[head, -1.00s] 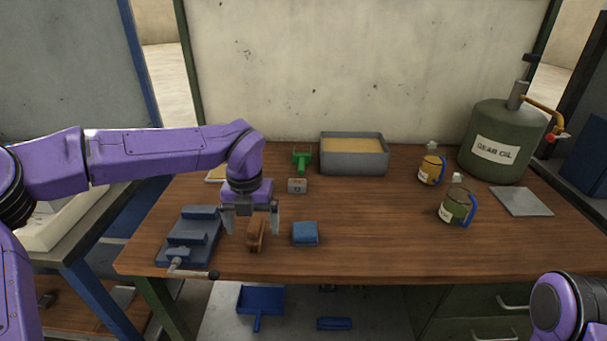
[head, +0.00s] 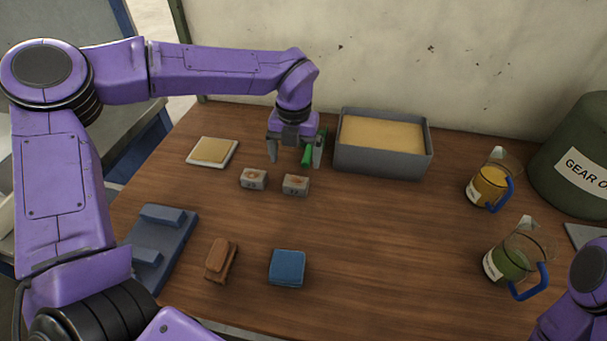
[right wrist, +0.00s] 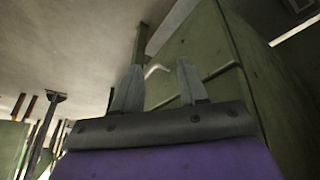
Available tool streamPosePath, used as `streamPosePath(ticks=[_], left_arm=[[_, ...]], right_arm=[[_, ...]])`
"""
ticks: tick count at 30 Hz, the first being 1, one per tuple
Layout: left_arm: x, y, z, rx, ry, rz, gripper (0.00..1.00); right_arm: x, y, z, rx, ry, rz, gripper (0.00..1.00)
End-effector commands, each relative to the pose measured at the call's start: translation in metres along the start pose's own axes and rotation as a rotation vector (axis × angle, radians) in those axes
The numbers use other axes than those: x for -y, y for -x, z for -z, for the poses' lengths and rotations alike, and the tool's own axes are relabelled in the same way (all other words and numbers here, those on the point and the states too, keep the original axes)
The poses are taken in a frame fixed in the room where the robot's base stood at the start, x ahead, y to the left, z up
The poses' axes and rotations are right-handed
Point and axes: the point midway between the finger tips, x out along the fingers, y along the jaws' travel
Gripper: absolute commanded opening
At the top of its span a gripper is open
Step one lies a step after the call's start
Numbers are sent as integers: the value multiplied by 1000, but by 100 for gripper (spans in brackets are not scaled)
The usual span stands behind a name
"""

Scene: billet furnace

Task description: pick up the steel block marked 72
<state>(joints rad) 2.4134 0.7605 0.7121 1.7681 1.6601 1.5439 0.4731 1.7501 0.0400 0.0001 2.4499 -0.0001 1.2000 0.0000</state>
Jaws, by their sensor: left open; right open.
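Two small steel blocks stand side by side on the wooden table in the head view. The right steel block (head: 295,185) carries a label that looks like 72, too small to read surely. The left steel block (head: 254,179) has a label I cannot read. My left gripper (head: 296,157) is open, pointing down just behind the right block, with a green-handled tool (head: 308,155) at its right finger. Whether they touch is unclear. My right gripper (right wrist: 160,88) is open and empty in the right wrist view.
A grey bin of sand-coloured fill (head: 382,165) stands right of the left gripper. A pale tray (head: 199,161), blue vise-like fixture (head: 160,245), brown brush (head: 221,260) and blue cloth (head: 287,268) lie around. Two jugs (head: 490,187) (head: 510,262) stand right. The table's middle is clear.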

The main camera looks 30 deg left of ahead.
Motion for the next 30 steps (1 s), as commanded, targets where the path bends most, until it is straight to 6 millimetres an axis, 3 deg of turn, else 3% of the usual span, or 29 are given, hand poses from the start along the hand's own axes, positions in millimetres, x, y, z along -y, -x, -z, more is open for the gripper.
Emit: streamPosePath(ticks=[15,23,26,30], left_arm=[[4,-80,4,-3,-1,0,94],[5,-88,3,0,-1,2,94],[5,-88,3,0,-1,1,68],[5,-88,3,0,-1,1,22]], right_arm=[[-2,22,9,0,0,0,43],[-2,22,9,0,0,0,43],[-2,22,9,0,0,0,43],[-2,22,9,0,0,0,43]])
